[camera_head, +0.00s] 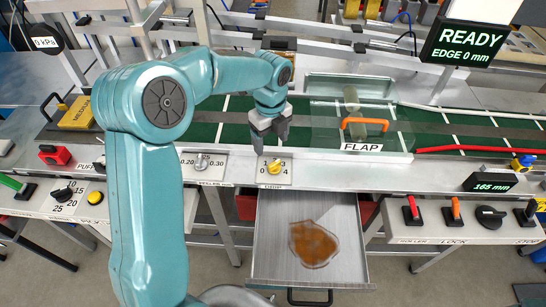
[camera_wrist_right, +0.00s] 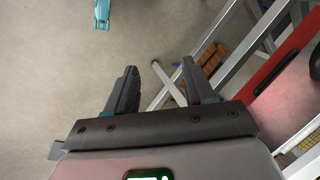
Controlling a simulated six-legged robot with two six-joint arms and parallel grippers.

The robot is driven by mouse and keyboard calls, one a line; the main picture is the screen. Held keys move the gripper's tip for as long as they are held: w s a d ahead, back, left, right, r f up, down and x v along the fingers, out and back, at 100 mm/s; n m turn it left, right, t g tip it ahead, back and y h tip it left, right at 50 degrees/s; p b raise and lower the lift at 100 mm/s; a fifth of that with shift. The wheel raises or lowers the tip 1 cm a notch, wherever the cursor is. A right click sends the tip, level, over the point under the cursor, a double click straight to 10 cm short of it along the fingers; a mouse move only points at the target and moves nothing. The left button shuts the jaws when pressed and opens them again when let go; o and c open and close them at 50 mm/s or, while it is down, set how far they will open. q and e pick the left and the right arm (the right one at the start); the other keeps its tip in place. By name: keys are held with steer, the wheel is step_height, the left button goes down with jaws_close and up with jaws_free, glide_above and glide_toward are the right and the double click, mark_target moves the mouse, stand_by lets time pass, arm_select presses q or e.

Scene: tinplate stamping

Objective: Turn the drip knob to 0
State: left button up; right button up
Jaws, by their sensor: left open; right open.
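A small yellow knob (camera_head: 275,167) sits on a white scale plate on the front ledge, below the green belt. Figures such as 1, 3 and 4 show around it, and the label under it is too small to read surely; it looks like the drip knob. Which figure it points at, I cannot tell. My left gripper (camera_head: 270,143) points down just above and behind this knob, fingers apart, empty and not touching it. My right gripper (camera_wrist_right: 157,75) shows in the right wrist view, open and empty over the floor.
A grey knob (camera_head: 201,162) with a 0.20–0.30 scale is left of the yellow one. A clear flap cover (camera_head: 362,130) with an orange handle stands to the right. An open drawer (camera_head: 265,240) with a brown patch juts out below.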

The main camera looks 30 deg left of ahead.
mark_target(274, 163)
arm_select(q)
steer(key=f, duration=0.4)
steer(key=w+d+f, duration=0.1)
steer(key=f, duration=0.1)
steer(key=shift+w+f+p, duration=0.1)
steer(key=shift+f+p, duration=0.1)
steer(key=shift+p, duration=0.1)
steer(key=shift+s+a+f, duration=0.2)
steer(key=shift+s+f, duration=0.05)
steer(key=shift+f, duration=0.2)
steer(key=shift+s+a+f, duration=0.15)
steer(key=shift+s+f, duration=0.1)
steer(key=shift+f, duration=0.45)
steer(key=shift+w+d+f, duration=0.3)
steer(key=shift+w, duration=0.15)
steer(key=shift+s+a, duration=0.15)
steer(key=shift+c, duration=0.9)
steer(key=shift+s+a+r, duration=0.1)
steer(key=shift+s+r, duration=0.05)
steer(key=shift+s, duration=0.05)
steer(key=c, duration=0.5)
steer(key=shift+w, duration=0.15)
steer(key=c, duration=0.4)
steer(key=shift+d, duration=0.25)
steer(key=shift+a, duration=0.1)
